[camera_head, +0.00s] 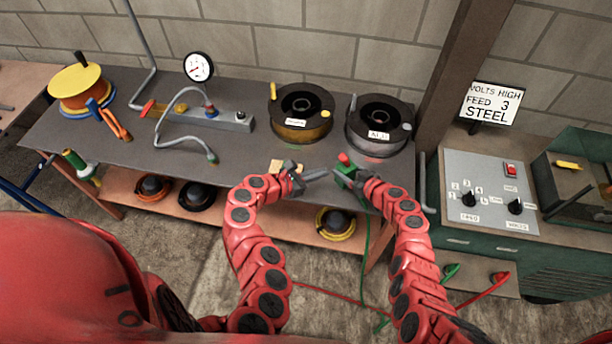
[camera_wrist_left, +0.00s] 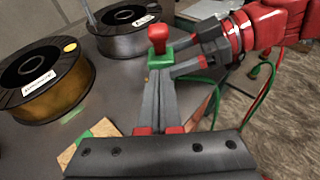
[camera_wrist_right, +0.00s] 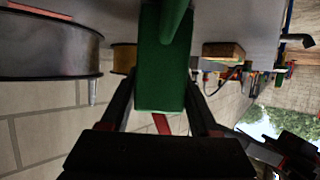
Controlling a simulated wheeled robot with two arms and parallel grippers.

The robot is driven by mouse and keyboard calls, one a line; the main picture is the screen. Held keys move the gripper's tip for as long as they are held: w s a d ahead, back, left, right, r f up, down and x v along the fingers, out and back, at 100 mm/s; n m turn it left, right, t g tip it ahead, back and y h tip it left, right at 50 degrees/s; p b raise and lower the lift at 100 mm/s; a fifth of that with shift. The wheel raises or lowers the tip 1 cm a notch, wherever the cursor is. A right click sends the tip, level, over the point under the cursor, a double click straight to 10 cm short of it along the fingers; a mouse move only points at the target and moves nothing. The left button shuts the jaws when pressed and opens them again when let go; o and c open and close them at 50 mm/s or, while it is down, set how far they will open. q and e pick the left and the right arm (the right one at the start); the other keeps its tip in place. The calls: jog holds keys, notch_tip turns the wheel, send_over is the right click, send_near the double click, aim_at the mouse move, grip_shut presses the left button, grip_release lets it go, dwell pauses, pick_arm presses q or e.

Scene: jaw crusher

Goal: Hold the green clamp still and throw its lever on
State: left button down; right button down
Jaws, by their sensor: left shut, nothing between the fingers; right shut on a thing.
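The green clamp (camera_head: 346,172) is near the front edge of the dark workbench. Its lever (camera_head: 343,158) has a red knob that stands up from the top; it also shows in the left wrist view (camera_wrist_left: 154,33). My right gripper (camera_head: 357,182) is shut on the clamp's green body, which fills the middle of the right wrist view (camera_wrist_right: 162,75). My left gripper (camera_head: 326,173) is shut and empty, its fingertips (camera_wrist_left: 155,75) pointing at the clamp just below the knob. I cannot tell whether they touch it.
Two cable spools, one yellow (camera_head: 301,130) and one grey (camera_head: 372,143), stand behind the clamp. A small wooden block (camera_head: 280,165) lies left of it. A green cable (camera_head: 367,238) hangs over the bench's front. A green machine with a control panel (camera_head: 486,186) stands to the right.

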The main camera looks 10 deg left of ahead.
aim_at(344, 155)
pick_arm(q)
jog(key=shift+w+d+r, duration=0.4)
jog(key=shift+w+d, duration=0.25)
jog(key=shift+w, duration=0.05)
jog(key=shift+w+d+r, duration=0.4)
jog(key=shift+w+d, duration=0.25)
jog(key=shift+w+d+r+g+y, duration=0.15)
jog(key=shift+d+r+g+y, duration=0.05)
jog(key=shift+r+g+y, duration=0.2)
jog(key=shift+w+d+r+g+y, duration=0.5)
jog(key=shift+r+g+y, duration=0.15)
jog(key=shift+g+y, duration=0.15)
jog(key=shift+w+d+r+g+y, duration=0.4)
jog(key=shift+w+d+g+y, duration=0.15)
jog(key=shift+g+y, duration=0.35)
jog(key=shift+s+a+f, duration=0.1)
jog(key=shift+s+f, duration=0.05)
jog(key=shift+r, duration=0.8)
